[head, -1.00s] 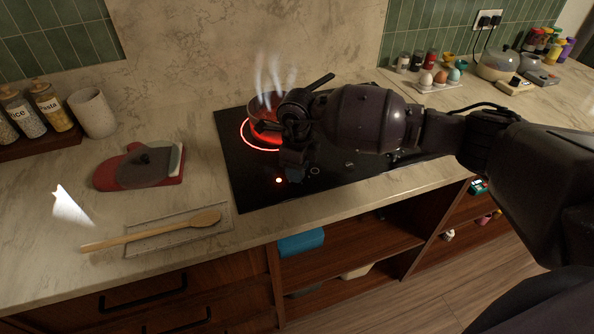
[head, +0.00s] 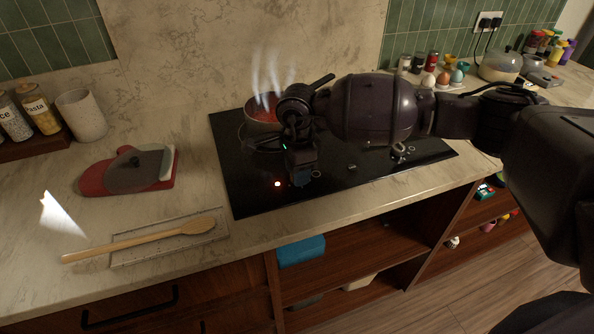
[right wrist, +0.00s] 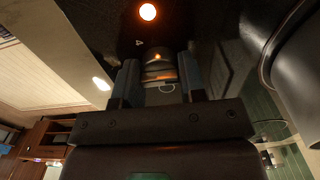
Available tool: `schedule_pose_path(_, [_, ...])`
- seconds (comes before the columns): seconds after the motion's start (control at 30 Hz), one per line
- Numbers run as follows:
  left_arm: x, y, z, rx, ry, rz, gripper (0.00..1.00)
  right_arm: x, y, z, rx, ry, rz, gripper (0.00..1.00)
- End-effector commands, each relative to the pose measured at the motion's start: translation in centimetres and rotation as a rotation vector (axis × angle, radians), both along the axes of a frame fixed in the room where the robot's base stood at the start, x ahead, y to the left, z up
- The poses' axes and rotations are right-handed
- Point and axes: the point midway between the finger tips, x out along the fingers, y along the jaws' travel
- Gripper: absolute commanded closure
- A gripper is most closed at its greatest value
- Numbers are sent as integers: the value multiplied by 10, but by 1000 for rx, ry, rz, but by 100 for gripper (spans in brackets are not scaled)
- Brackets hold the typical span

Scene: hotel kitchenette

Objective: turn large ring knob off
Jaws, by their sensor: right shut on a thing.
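The black cooktop (head: 245,185) is set in the counter. A steaming pot (head: 262,110) with red contents stands at its back left, and the cooking zone around it shows no red glow. My right gripper (head: 301,180) is low at the cooktop's front part. In the right wrist view its two fingers (right wrist: 160,82) are on either side of a dark round knob (right wrist: 160,68) and shut on it. The gripper hides this knob in the head view. A small light (head: 277,184) on the cooktop is lit, left of the gripper. My left gripper is out of view.
A red oven mitt (head: 95,183) and a wooden spoon (head: 130,242) lie on the counter to the left. A white canister (head: 82,116) and jars stand behind them. Eggs (head: 443,79), spice jars and a lidded pot (head: 500,66) are at the back right.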

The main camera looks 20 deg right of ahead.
Motion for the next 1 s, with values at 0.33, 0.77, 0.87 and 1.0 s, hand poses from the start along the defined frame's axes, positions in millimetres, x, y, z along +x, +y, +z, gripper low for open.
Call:
schedule_pose_path(0.33, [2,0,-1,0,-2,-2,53,0,0,0,0,-1,21,86])
schedule_pose_path(0.77, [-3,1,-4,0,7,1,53,0,0,0,0,-1,20,37])
schedule_pose_path(0.87, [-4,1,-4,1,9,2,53,0,0,0,0,0,20,37])
schedule_pose_path(1.0, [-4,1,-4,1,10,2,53,0,0,3,0,-1,19,37])
